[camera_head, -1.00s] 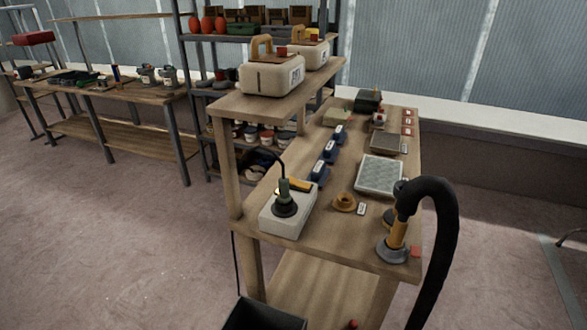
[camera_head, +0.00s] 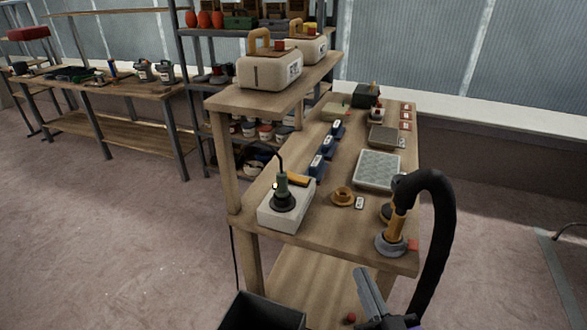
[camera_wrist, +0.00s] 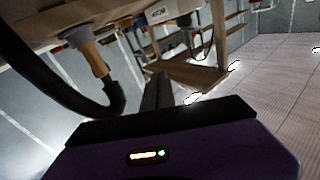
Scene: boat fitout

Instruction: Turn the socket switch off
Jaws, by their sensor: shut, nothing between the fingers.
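A white box (camera_head: 270,212) that looks like the socket stands at the near left corner of the workbench. A green plug-like piece with a black round base (camera_head: 284,197) stands upright on it, with a dark cord rising from it. A yellow bar (camera_head: 298,179) lies at the box's back edge. I cannot make out a switch or its position. My gripper (camera_head: 366,287) is shut and empty, low at the bottom of the head view, in front of the bench and right of the box. Its fingers also show in the wrist view (camera_wrist: 158,88), touching nothing.
A sander-like tool (camera_head: 394,235) with a thick black hose (camera_head: 440,250) stands at the bench's near right corner, close to my gripper. A dark bin (camera_head: 262,314) is on the floor at left. A raised shelf (camera_head: 270,97) borders the bench's left side.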

